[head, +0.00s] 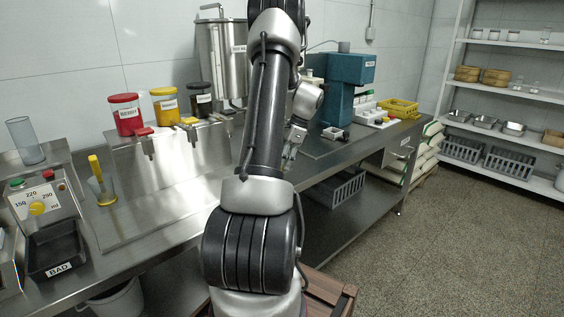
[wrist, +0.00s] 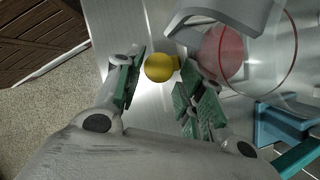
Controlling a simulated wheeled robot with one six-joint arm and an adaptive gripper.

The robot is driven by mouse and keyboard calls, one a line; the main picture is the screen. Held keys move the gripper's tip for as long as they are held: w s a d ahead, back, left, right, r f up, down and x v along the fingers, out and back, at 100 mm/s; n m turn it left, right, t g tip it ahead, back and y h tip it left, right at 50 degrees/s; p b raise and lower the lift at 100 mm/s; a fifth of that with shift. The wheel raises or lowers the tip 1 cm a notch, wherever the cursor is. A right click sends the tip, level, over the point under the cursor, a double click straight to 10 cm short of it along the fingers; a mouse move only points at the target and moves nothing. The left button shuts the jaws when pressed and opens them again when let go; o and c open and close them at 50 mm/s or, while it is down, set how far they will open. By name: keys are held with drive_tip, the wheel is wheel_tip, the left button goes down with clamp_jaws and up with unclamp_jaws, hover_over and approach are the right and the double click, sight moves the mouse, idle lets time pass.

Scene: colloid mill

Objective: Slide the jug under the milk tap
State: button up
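A clear round vessel with a thin red ring (wrist: 283,75), which looks like the jug, is at the upper right of the wrist view. A pinkish round patch shows through it, and a grey curved part lies across its left side. My gripper (wrist: 158,85) is open, its green-padded fingers apart; the right finger is close to the vessel, and I cannot tell if they touch. A yellow ball-shaped knob (wrist: 160,67) shows between the fingers, seemingly beyond them. In the head view my arm hides the jug and most of my gripper. I cannot make out the milk tap.
A labelled steel vessel (head: 211,60) stands behind my arm. Red, yellow and dark jars sit on a steel housing (head: 180,160) to the left. A blue machine (head: 346,80) stands to the right on the steel bench. A wooden crate (wrist: 30,35) is on the floor.

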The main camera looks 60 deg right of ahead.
drive_tip(key=v, duration=1.1)
drive_tip(key=shift+d+r, duration=0.1)
